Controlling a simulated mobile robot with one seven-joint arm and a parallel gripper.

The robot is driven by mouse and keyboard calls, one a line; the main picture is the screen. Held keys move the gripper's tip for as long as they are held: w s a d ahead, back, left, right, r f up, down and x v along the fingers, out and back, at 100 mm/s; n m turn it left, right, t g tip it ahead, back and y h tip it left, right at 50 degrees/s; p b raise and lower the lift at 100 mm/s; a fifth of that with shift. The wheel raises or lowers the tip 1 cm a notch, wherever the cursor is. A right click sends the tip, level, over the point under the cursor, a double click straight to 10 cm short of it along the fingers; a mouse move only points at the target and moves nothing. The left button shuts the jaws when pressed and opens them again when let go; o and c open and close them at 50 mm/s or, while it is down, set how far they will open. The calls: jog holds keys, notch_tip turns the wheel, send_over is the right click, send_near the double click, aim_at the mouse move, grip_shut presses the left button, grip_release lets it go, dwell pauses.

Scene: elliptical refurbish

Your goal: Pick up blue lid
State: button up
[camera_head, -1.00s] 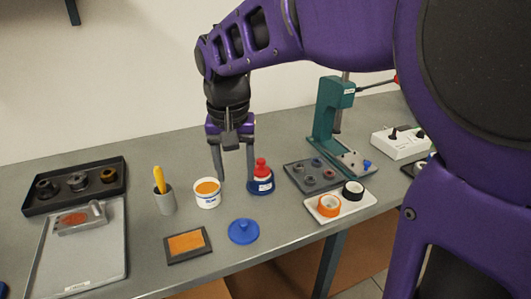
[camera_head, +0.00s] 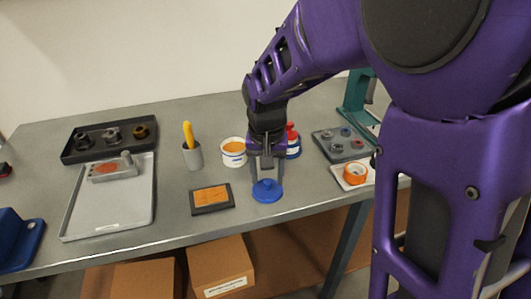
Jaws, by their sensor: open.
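The blue lid (camera_head: 267,192) is a round disc with a small knob on top. It lies flat on the grey table near its front edge. My gripper (camera_head: 267,178) points down directly over the lid, with its open fingers at or around the knob. I cannot tell whether the fingers touch the lid. The lid's back part is partly hidden by the fingers.
An orange-topped pad (camera_head: 211,198) lies just left of the lid. Behind are a white tub (camera_head: 233,151), a grey cup with a yellow tool (camera_head: 192,154) and a red-capped bottle (camera_head: 293,141). A white tray with orange tape (camera_head: 354,174) is to the right.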

jog(key=shift+w+f, duration=0.15)
jog(key=shift+f, duration=0.45)
grip_shut()
